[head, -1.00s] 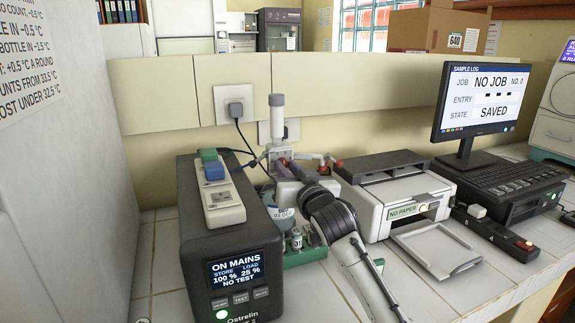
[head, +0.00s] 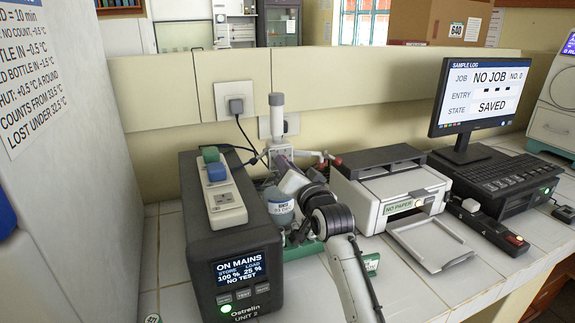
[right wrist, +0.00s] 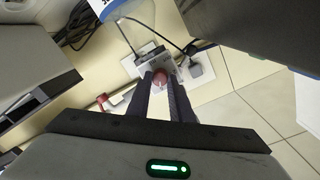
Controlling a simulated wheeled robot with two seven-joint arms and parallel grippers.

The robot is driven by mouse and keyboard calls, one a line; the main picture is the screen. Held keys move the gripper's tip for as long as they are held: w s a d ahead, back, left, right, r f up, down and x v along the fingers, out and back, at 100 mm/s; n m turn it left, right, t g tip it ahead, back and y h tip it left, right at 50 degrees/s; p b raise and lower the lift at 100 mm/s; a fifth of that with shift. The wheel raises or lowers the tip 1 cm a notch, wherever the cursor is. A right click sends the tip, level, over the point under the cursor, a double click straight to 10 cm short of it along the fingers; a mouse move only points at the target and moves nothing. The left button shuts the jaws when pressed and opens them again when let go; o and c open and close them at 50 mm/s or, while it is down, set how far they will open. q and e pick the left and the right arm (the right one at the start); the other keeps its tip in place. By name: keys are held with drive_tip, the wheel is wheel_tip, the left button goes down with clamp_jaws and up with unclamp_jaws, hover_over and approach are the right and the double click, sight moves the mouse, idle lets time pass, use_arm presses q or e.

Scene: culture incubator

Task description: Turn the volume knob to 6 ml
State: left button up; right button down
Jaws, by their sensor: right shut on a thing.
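A second red-ended lever (right wrist: 102,99) is left of the fingers. No volume scale is readable. My left gripper is out of view.
The dark power unit (head: 240,255) stands close left of my right arm, with a socket strip (head: 222,200) on top. A printer (head: 390,190) is close on the right. A monitor (head: 484,98) reads NO JOB, SAVED. A cable hangs from the wall socket (head: 235,103).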

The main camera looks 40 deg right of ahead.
idle(0.3)
drive_tip(key=c, duration=1.6)
unclamp_jaws()
drive_tip(key=b+v, duration=0.1)
drive_tip(key=v, duration=0.9)
drive_tip(key=shift+s, duration=0.2)
